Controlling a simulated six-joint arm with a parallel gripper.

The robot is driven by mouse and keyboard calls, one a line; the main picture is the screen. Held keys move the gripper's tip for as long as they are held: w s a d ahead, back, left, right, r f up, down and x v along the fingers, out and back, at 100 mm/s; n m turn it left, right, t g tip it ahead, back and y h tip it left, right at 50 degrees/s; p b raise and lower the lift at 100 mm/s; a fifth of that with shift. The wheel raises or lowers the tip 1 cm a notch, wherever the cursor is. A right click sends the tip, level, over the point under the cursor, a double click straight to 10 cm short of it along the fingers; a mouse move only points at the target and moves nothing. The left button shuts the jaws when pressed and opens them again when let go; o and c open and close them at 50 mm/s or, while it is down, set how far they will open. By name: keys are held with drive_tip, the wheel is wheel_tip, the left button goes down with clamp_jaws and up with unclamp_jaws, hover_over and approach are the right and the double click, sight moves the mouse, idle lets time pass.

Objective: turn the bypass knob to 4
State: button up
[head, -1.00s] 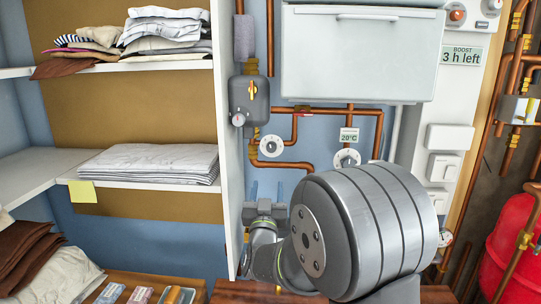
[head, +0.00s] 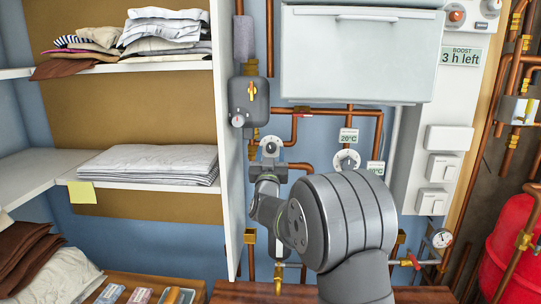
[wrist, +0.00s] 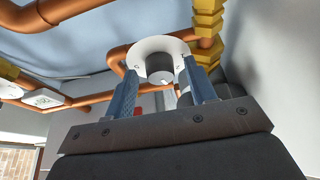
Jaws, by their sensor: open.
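A round grey knob on a white dial (head: 271,143) sits on the copper pipe below the grey pump. I take it for the bypass knob, though no name is readable on it. In the wrist view the knob (wrist: 159,66) appears between my two blue fingertips. My gripper (wrist: 158,78) is open, one finger on each side. I cannot tell whether either finger touches it. In the head view my gripper (head: 269,166) is just below the dial and covers its lower part. The dial's numbers and the knob's setting are too small to read.
A second white dial (head: 347,160) with a 20°C tag is to the right. The grey pump (head: 249,102) is above. Copper pipes (head: 330,109) run around the dial. The white shelf side panel (head: 232,150) stands close on the left.

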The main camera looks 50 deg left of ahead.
drive_tip(key=c, duration=1)
drive_tip(key=shift+m, duration=0.5)
drive_tip(key=shift+s+a+r+m+t+h, duration=0.1)
drive_tip(key=shift+m+t+h, duration=0.4)
drive_tip(key=shift+m, duration=0.75)
drive_tip(key=shift+s+a+m+t+h, duration=0.1)
drive_tip(key=shift+m+t+h, duration=0.2)
drive_tip(key=shift+m+h, duration=0.65)
drive_tip(key=shift+r+m+t+h, duration=0.1)
drive_tip(key=shift+m+t+h, duration=0.25)
drive_tip(key=shift+m, duration=1.15)
drive_tip(key=o, duration=1)
drive_tip(key=shift+f, duration=0.1)
